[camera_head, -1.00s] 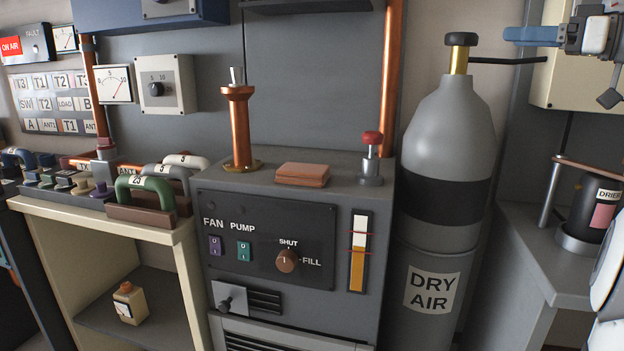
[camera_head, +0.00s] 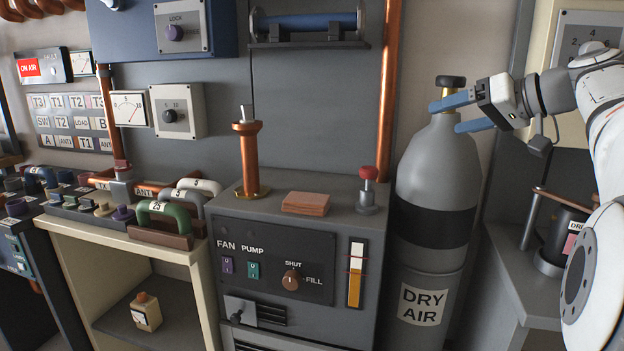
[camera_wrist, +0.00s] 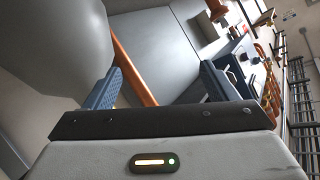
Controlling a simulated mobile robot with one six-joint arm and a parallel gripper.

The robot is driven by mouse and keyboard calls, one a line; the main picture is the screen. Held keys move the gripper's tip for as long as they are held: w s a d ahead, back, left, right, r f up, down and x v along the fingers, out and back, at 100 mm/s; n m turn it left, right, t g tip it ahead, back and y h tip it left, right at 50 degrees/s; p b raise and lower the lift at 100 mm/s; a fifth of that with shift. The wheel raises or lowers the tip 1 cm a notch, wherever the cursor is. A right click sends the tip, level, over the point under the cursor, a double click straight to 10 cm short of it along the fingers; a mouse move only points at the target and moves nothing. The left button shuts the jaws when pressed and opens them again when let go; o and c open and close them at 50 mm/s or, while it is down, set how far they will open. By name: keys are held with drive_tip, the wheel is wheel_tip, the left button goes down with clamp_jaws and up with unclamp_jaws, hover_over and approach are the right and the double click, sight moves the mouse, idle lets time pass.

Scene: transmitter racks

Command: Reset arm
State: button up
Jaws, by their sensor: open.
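My gripper (camera_head: 452,114) is at the upper right in the head view, in front of the top of the grey dry air cylinder (camera_head: 437,170). Its two blue fingers are apart, pointing left, and nothing shows between them. In the wrist view its blue fingers (camera_wrist: 160,92) are also spread, with the cylinder's grey body (camera_wrist: 60,45) large at the upper left. I cannot tell whether the fingers touch the cylinder. My white arm reaches in from the right edge.
A grey cabinet (camera_head: 300,330) carries a copper post (camera_head: 249,155), a reddish block (camera_head: 306,203) and a red-topped knob (camera_head: 368,174). A shelf with cable handles (camera_head: 165,217) stands at the left. A dark canister (camera_head: 568,235) stands at the right behind my arm.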

drive_tip(key=s+a+f+m+g+h+p, duration=0.2)
drive_tip(key=s+a+f+g+h+p, duration=0.1)
drive_tip(key=s+a+f+p, duration=0.4)
drive_tip(key=s+a+f+m+g+h+p, duration=0.2)
drive_tip(key=s+a+f+g+h+p, duration=0.15)
drive_tip(key=s+p, duration=0.45)
drive_tip(key=s+f+n+h+p, duration=0.1)
drive_tip(key=s+f+h+p, duration=0.2)
drive_tip(key=s, duration=0.6)
drive_tip(key=shift+s+a+f+g+p, duration=0.35)
drive_tip(key=shift+f+p, duration=0.45)
drive_tip(key=shift+p, duration=0.35)
drive_tip(key=shift+c, duration=0.3)
